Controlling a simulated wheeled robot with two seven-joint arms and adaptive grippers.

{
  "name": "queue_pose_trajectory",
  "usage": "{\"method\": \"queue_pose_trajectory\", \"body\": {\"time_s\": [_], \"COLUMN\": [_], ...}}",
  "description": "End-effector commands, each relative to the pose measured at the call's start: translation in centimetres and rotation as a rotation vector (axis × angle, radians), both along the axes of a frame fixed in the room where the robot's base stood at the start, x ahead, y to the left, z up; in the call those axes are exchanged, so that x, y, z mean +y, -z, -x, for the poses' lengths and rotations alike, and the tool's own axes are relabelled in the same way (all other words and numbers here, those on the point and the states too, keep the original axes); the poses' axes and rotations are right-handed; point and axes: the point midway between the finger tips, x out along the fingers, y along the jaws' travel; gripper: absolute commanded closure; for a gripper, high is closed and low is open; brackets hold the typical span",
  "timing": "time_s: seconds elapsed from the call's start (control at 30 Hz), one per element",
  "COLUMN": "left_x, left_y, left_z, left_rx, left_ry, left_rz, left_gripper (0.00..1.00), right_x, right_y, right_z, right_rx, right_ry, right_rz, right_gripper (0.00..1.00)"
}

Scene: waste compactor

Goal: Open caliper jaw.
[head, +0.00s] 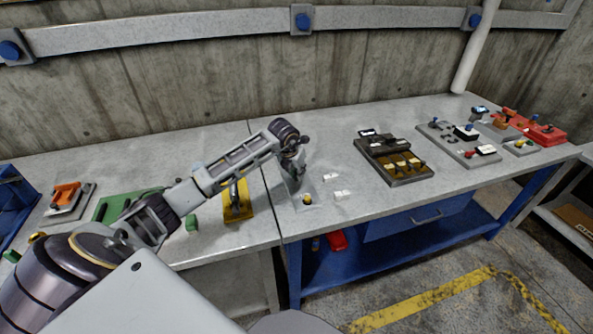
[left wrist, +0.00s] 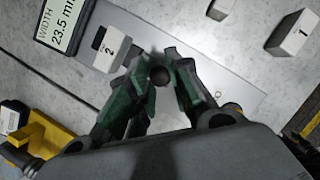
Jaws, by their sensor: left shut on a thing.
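The caliper is a grey metal plate fixture (head: 306,201) on the workbench, mostly behind my left gripper (head: 297,165) in the head view. In the left wrist view its plate (left wrist: 215,72) runs diagonally, with a display (left wrist: 62,22) reading WIDTH 23.5 mm. My left gripper (left wrist: 160,75) is shut on a dark round knob (left wrist: 159,76) on the plate. A block marked 2 (left wrist: 110,48) is beside the fingers, near the display. The jaw's edges are hard to make out. My right gripper is out of view.
A yellow fixture (head: 238,207) stands left of the caliper. White blocks (head: 342,193) lie to its right. Farther right are a dark tray fixture (head: 394,172), a grey panel with knobs (head: 450,147) and red boxes (head: 541,134). Bench room between is clear.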

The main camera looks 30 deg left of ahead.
Motion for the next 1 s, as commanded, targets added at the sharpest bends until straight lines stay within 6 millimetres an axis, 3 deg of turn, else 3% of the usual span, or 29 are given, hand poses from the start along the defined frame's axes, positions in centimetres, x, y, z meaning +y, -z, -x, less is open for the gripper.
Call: {"method": "queue_pose_trajectory", "body": {"time_s": [0.2,0.5,0.53,0.67,1.0], "left_x": [-1.14,-1.26,-1.26,-1.25,-1.24], "left_y": [-0.02,-0.03,-0.03,-0.02,-0.02], "left_z": [0.95,1.04,1.04,1.04,1.06], "left_rx": [-0.001,0.0,0.0,0.0,0.0], "left_ry": [0.002,0.001,0.001,0.0,0.0], "left_rz": [0.0,0.002,0.002,0.001,0.001], "left_gripper": [1.0,1.0,0.77,0.6,0.59], "right_x": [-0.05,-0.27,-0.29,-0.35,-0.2], "right_y": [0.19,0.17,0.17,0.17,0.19], "right_z": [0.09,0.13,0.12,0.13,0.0], "right_rx": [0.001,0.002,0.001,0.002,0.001], "right_ry": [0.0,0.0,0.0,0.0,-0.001], "right_rz": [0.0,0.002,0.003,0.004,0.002], "right_gripper": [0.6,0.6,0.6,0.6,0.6]}}
